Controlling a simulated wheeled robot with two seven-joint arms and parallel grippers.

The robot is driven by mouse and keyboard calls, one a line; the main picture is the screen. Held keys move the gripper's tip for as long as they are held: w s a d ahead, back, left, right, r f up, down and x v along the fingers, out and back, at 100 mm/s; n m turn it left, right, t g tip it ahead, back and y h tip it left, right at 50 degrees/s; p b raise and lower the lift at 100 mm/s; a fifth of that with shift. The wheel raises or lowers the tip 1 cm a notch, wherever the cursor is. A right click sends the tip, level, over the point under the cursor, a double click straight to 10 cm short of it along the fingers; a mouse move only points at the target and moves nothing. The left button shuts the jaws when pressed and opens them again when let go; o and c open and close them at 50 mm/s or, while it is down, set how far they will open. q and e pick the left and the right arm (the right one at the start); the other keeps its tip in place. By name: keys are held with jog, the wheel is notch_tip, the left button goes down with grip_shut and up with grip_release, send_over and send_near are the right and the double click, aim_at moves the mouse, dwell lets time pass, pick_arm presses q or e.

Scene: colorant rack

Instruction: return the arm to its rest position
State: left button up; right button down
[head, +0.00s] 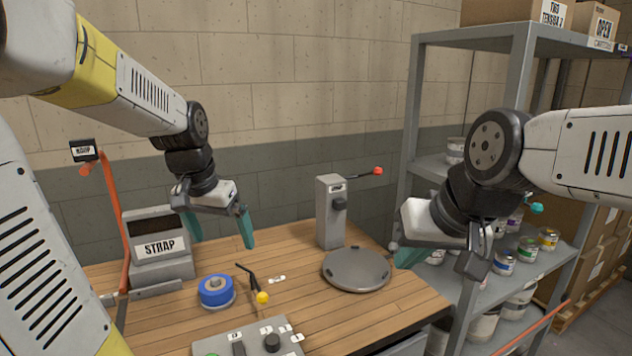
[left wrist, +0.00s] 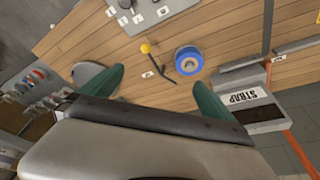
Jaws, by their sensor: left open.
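My left gripper (head: 219,228) hangs above the back left part of the wooden table (head: 320,314), its two teal fingers spread apart with nothing between them. In the left wrist view its fingers (left wrist: 160,95) also stand wide apart over the table. My right gripper (head: 430,255) is at the right, between the round grey plate and the shelf rack. One teal fingertip of it shows; the other finger is hidden, so its opening is unclear.
On the table are a STRAP box (head: 160,245), a blue roll (head: 216,291), a yellow-knobbed lever (head: 262,297), a grey plate (head: 357,270), a grey post (head: 331,215) and a control panel (head: 250,342). A shelf rack (head: 412,100) with paint cans stands right.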

pick_arm(q)
jog(key=s+d+r+n+t, duration=0.1)
jog(key=s+d+r, duration=0.1)
jog(key=s, duration=0.4)
jog(key=s+d+r+n+t+h, duration=0.1)
jog(key=s+d+r+t, duration=0.1)
jog(key=s, duration=0.5)
jog(key=shift+s+d, duration=0.15)
jog(key=shift+d, duration=0.6)
jog(key=shift+c, duration=0.4)
